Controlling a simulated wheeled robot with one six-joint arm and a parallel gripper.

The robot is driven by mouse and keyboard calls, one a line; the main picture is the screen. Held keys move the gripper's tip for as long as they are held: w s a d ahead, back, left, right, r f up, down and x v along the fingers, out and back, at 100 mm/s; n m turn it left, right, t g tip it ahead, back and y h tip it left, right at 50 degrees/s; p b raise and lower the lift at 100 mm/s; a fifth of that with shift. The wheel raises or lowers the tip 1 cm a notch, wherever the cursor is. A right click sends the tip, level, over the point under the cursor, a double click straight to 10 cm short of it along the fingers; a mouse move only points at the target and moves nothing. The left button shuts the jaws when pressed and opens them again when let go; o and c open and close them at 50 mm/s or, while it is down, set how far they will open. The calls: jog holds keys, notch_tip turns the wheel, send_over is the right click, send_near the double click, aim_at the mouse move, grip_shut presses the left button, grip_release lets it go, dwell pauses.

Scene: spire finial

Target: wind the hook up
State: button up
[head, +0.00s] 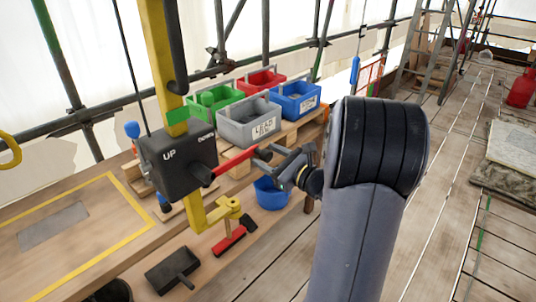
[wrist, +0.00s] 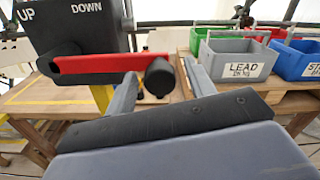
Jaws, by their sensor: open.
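The dark winch box (head: 178,158) marked UP and DOWN is fixed to a yellow post (head: 158,55). Its red crank arm (head: 232,164) points right, towards my gripper. In the wrist view the red crank arm (wrist: 105,63) ends in a black grip (wrist: 160,78). My gripper (wrist: 163,90) is open, with one finger on each side of that grip; whether either finger touches it I cannot tell. In the head view my gripper (head: 277,163) is at the crank's outer end.
Green (head: 212,97), red (head: 262,80), grey (head: 250,125) and blue bins (head: 296,101) stand on a pallet behind the crank. A blue bucket (head: 271,195) is below my gripper.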

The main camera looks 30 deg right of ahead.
jog(key=shift+w+a, duration=0.1)
jog(key=shift+w, duration=0.15)
jog(key=shift+c, duration=0.4)
grip_shut()
